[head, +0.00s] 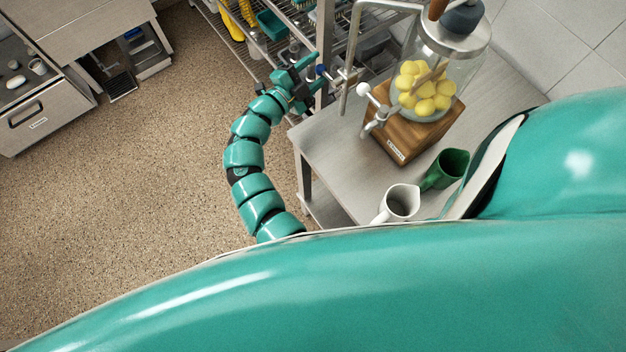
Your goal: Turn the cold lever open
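A small blue knob (321,71), which looks like the end of the cold lever, shows beside the metal post at the table's far left corner. A metal tap with a tall bent spout (351,45) stands just right of it. My gripper (306,79) is at the end of my teal arm, just left of the blue knob and close to it. I cannot tell whether it touches the knob. The fingers are small and partly dark here, so their opening is unclear. Most of the lever is hidden or too small to make out.
A glass dispenser with lemons (428,88) stands on a wooden block (408,135) on the grey table (340,150). A white mug (399,202) and a green mug (446,169) stand nearer. Wire shelves (262,62) lie behind my gripper. The floor at left is clear.

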